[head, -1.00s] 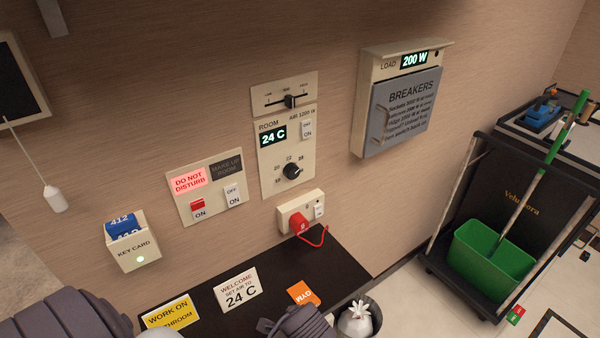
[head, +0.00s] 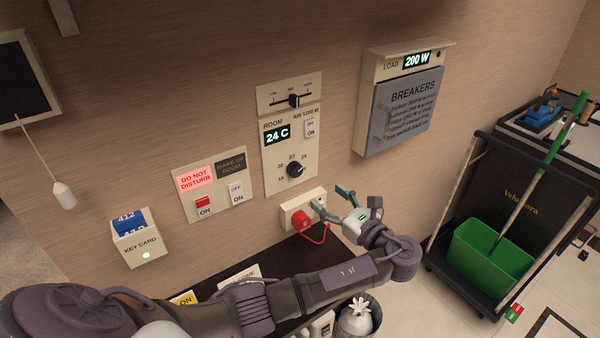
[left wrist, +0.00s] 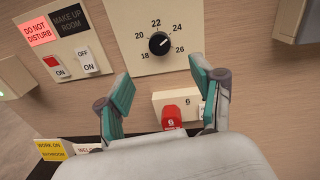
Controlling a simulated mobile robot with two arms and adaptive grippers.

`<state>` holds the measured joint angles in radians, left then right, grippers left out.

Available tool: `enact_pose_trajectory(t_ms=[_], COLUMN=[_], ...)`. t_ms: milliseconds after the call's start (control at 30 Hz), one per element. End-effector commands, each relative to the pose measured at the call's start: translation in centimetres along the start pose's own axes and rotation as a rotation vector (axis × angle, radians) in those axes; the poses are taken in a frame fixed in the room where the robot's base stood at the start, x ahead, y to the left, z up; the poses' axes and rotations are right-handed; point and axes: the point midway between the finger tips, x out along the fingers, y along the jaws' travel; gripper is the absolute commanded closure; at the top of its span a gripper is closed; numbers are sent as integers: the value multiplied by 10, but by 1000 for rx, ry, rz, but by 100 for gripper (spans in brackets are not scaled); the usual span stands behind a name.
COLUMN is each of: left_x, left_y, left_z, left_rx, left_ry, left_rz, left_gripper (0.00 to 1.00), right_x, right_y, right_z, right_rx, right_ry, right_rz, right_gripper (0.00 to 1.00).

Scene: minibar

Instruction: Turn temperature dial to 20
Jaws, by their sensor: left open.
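The temperature dial (head: 295,170) is a black round knob on the beige wall panel, under a ROOM display (head: 277,135) reading 24 C. In the left wrist view the dial (left wrist: 159,43) is ringed by numbers from 18 to 26, and its white mark points to the upper right, near 24. My left gripper (head: 346,191) is open and empty, below and to the right of the dial in the head view. In the left wrist view its teal-padded fingers (left wrist: 160,90) are spread apart below the dial, not touching it. My right gripper is not in view.
A red plug (head: 301,219) with a cord sits in the socket below the dial. The switch panel (head: 217,184) is to the left and the breaker box (head: 404,100) to the right. A slider (head: 293,99) is above. The dark counter is partly hidden by my arm.

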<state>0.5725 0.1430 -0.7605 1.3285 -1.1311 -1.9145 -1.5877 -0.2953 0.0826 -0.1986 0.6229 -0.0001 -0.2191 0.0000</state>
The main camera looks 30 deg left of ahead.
Motion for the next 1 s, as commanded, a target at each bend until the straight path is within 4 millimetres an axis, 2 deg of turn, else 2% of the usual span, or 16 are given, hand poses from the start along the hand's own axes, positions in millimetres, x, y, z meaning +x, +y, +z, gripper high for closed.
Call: enact_pose_trajectory(t_ms=[300, 500, 700, 1000], left_x=[69, 102, 116, 118], left_y=[1, 0, 0, 0], left_z=[3, 1, 0, -1], left_rx=[1, 1, -1, -2], left_ry=[1, 2, 5, 5], left_rz=[2, 1, 0, -1], left_gripper=[33, 33, 33, 33], right_x=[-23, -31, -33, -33], right_y=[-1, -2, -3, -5], right_z=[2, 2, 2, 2], right_rx=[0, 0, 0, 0], right_ry=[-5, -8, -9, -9], right_rz=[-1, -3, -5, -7], right_gripper=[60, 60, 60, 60])
